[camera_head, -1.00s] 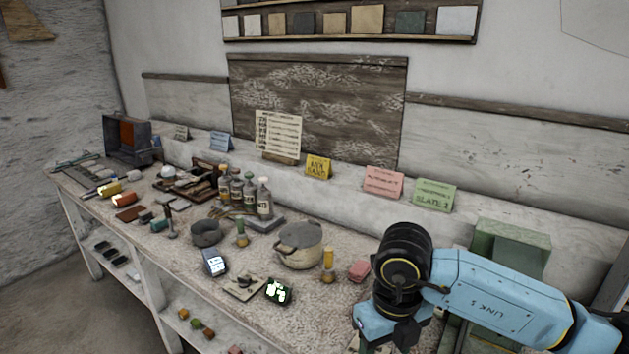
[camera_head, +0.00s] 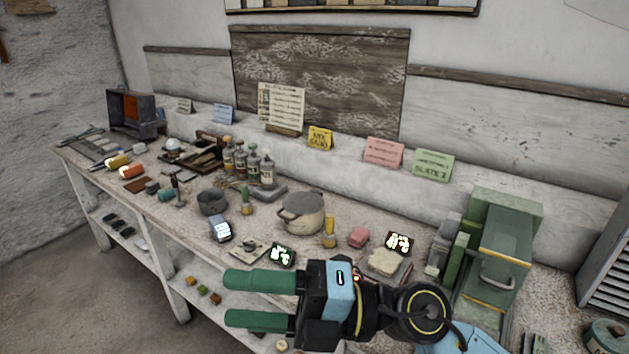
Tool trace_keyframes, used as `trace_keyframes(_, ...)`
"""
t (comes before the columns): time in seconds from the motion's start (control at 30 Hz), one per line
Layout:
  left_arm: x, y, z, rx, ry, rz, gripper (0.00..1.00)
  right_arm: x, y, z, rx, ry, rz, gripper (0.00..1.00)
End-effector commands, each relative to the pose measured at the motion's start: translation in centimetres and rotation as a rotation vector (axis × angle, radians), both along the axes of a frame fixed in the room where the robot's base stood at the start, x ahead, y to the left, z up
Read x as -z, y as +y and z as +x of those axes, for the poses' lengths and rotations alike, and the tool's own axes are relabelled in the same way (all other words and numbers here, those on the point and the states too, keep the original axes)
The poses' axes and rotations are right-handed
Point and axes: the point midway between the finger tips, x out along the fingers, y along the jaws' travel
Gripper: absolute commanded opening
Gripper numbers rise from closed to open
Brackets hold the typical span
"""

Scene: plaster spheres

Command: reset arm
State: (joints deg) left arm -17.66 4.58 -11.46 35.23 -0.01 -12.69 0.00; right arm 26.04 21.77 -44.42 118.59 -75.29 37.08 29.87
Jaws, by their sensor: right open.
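My right gripper (camera_head: 258,300) is in the lower middle of the head view, in front of the workbench's front edge. Its two green fingers point left and stand apart, with nothing between them. My right arm comes in from the bottom right, partly cut off by the picture's edge. My left gripper is not in the head view.
The long workbench (camera_head: 355,222) holds a lidded pot (camera_head: 302,213), several bottles (camera_head: 252,165), a pink block (camera_head: 358,237) and small lit devices. A green metal box (camera_head: 505,240) stands at the right. A lower shelf (camera_head: 150,262) holds small blocks.

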Motion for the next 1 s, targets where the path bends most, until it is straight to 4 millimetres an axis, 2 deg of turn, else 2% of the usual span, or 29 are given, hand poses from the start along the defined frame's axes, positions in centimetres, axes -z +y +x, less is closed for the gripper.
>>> trace_keyframes(0.03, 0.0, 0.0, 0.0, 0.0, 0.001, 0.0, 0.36, -1.6, -0.8, 0.8, 0.073, 0.073, 0.121, 0.58)
trace_keyframes(0.1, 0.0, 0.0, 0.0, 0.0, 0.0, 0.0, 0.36, -3.5, -2.6, 2.6, 0.193, 0.179, 0.28, 0.58)
trace_keyframes(0.17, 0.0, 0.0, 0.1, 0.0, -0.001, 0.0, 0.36, -4.3, -4.6, 4.3, 0.305, 0.277, 0.4, 0.58)
trace_keyframes(0.23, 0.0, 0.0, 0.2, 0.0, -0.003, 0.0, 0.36, -4.4, -7.5, 6.4, 0.446, 0.401, 0.521, 0.58)
trace_keyframes(0.37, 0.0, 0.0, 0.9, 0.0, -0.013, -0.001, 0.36, -1.7, -13.4, 9.7, 0.726, 0.656, 0.684, 0.58)
trace_keyframes(0.47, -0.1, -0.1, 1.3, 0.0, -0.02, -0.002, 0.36, 2.5, -17.9, 10.8, 0.948, 0.872, 0.753, 0.58)
trace_keyframes(0.5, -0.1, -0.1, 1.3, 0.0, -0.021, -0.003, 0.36, 4.6, -19.6, 10.8, 1.038, 0.963, 0.766, 0.58)
trace_keyframes(0.57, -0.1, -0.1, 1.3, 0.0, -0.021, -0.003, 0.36, 8.0, -21.9, 10.3, 1.169, 1.102, 0.768, 0.58)
trace_keyframes(0.67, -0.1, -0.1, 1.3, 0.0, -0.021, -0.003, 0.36, 13.9, -25.0, 7.9, 1.376, 1.343, 0.727, 0.58)
trace_keyframes(0.7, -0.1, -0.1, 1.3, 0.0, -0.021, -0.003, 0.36, 16.1, -26.0, 6.6, 1.45, 1.436, 0.697, 0.58)
trace_keyframes(0.8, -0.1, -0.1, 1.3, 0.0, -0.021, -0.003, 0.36, 20.6, -27.5, 2.8, 1.594, 1.642, 0.602, 0.58)
trace_keyframes(0.9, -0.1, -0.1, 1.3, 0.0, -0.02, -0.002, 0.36, 23.7, -28.4, -1.0, 1.695, 1.812, 0.495, 0.58)
trace_keyframes(1.0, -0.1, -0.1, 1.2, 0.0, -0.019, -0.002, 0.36, 25.9, -28.8, -4.7, 1.767, 1.957, 0.385, 0.58)
